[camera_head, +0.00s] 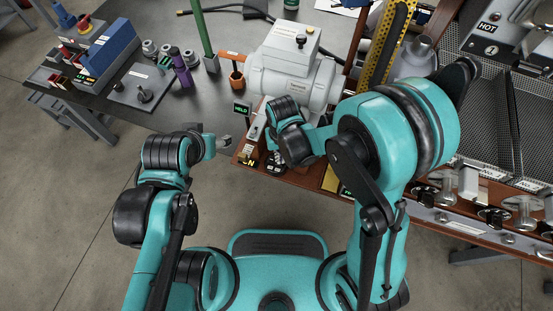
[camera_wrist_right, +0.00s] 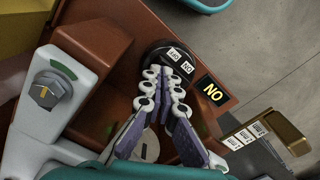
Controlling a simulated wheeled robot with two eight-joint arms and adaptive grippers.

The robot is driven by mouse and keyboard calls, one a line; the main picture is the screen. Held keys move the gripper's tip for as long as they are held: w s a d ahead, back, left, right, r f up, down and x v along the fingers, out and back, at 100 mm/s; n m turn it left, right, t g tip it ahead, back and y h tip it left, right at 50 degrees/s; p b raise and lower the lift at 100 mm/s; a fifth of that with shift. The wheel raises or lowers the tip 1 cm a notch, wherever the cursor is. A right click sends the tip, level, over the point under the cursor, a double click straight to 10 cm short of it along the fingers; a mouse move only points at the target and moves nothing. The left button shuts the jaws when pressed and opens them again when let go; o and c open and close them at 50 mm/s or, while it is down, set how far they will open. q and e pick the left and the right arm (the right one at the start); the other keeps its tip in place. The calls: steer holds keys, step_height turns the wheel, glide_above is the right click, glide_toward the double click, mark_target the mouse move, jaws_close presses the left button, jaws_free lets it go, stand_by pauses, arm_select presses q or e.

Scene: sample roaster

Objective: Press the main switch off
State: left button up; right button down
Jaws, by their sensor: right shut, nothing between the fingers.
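The main switch (camera_wrist_right: 172,58) is a round black part with two small white labels, at the top middle of the right wrist view. In the head view the switch (camera_head: 276,161) sits at the near left corner of the brown roaster base. A lit yellow sign (camera_wrist_right: 212,91) beside it appears upside down and reads as ON. My right gripper (camera_wrist_right: 170,73) is shut and empty, its tips right at the switch's near edge; I cannot tell if they touch. My left gripper (camera_head: 220,143) hangs left of the base corner; its fingers are too small to read.
A grey knob (camera_wrist_right: 45,92) on a white housing stands left of my right fingers. The pale roaster body (camera_head: 290,75) is just beyond. A HELD display (camera_head: 241,109) stands near the corner. A dark table (camera_head: 140,112) with loose items lies left; open floor is in front.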

steer(key=shift+f, duration=0.45)
steer(key=shift+r, duration=0.1)
steer(key=shift+r+p, duration=2.5)
steer(key=shift+r, duration=1)
steer(key=shift+f, duration=0.1)
